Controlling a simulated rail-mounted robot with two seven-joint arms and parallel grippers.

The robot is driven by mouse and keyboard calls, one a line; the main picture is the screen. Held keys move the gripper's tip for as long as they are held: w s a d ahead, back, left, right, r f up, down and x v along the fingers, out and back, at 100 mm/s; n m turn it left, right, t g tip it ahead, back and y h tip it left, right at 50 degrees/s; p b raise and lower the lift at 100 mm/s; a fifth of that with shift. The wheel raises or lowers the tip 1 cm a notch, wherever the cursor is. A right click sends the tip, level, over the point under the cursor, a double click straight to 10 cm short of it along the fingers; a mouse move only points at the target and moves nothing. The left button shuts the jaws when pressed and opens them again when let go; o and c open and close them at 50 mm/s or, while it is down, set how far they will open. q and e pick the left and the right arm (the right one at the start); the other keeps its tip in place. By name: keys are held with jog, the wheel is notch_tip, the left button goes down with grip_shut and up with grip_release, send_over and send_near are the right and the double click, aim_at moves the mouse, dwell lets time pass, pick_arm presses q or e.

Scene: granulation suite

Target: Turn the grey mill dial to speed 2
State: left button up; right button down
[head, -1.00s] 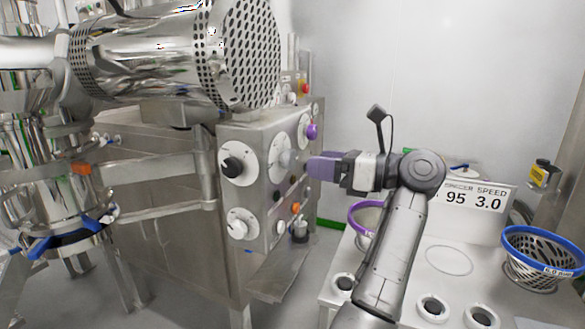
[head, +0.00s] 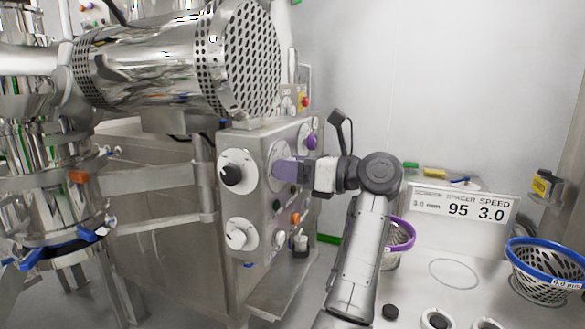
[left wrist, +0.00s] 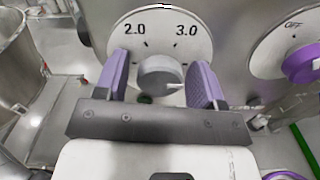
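The grey mill dial (left wrist: 160,75) shows in the left wrist view on a round white plate (left wrist: 120,30) marked 2.0 and 3.0. A pale mark on the dial sits at its right side. My left gripper (left wrist: 160,82) is open, with one purple finger on each side of the dial and a gap on both sides. In the head view my left gripper (head: 287,168) is at the panel face and hides the dial; part of its plate (head: 277,152) shows. My right gripper is not in view.
The steel panel (head: 262,142) also carries a black dial (head: 231,175), a white dial (head: 237,238) and a purple knob (head: 312,141). A blue-rimmed basket (head: 545,270) stands at right.

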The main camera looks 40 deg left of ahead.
pick_arm(q)
jog(key=c, duration=0.8)
jog(key=shift+o, duration=0.2)
